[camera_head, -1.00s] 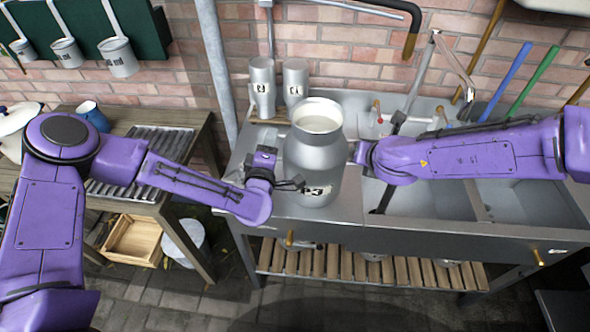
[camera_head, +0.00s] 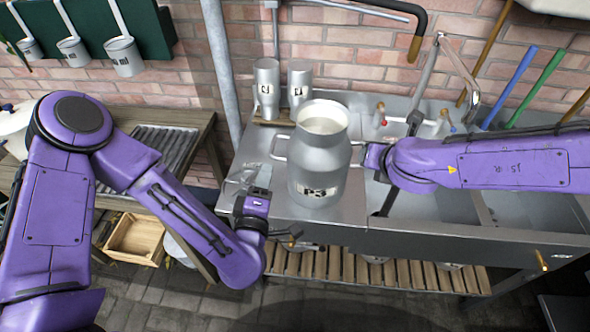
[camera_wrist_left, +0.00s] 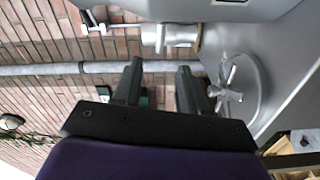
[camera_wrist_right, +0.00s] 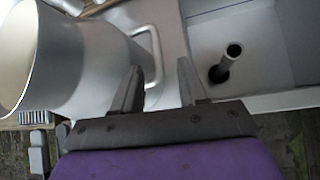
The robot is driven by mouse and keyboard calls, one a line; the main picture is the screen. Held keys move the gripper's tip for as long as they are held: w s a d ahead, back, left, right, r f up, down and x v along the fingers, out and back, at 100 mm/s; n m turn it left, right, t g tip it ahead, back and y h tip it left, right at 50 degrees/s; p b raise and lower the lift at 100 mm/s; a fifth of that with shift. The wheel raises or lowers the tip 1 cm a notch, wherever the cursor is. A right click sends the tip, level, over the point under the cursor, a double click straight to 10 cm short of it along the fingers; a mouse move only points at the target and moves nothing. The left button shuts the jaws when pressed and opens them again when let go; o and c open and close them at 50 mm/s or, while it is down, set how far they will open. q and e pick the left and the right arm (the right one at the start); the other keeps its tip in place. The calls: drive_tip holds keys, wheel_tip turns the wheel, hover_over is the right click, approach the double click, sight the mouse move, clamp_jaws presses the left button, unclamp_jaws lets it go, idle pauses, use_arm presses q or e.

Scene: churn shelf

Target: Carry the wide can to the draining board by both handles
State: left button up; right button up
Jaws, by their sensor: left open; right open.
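The wide can (camera_head: 316,172), a grey metal churn with an open pale mouth, stands upright on the steel counter. Its left handle (camera_head: 279,150) is free. My left gripper (camera_head: 284,226) is open and empty, apart from the can, low and to its left near the counter's front edge. My right gripper (camera_wrist_right: 160,88) is open at the can's right side. The right handle (camera_wrist_right: 152,42) shows just beyond its fingers, which are not closed on it. In the head view that handle is mostly hidden. A ribbed metal draining board (camera_head: 170,142) lies on the wooden table at left.
Two small churns (camera_head: 266,88) stand behind the can by the wall. A vertical pipe (camera_head: 222,75) rises between table and counter. The sink basins (camera_head: 430,207) lie right of the can.

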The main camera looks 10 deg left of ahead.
drive_tip(key=v, duration=0.7)
use_arm(q)
drive_tip(key=s+a+p, duration=0.1)
drive_tip(key=s+a, duration=0.3)
drive_tip(key=shift+s, duration=0.3)
use_arm(e)
drive_tip(key=shift+r, duration=0.65)
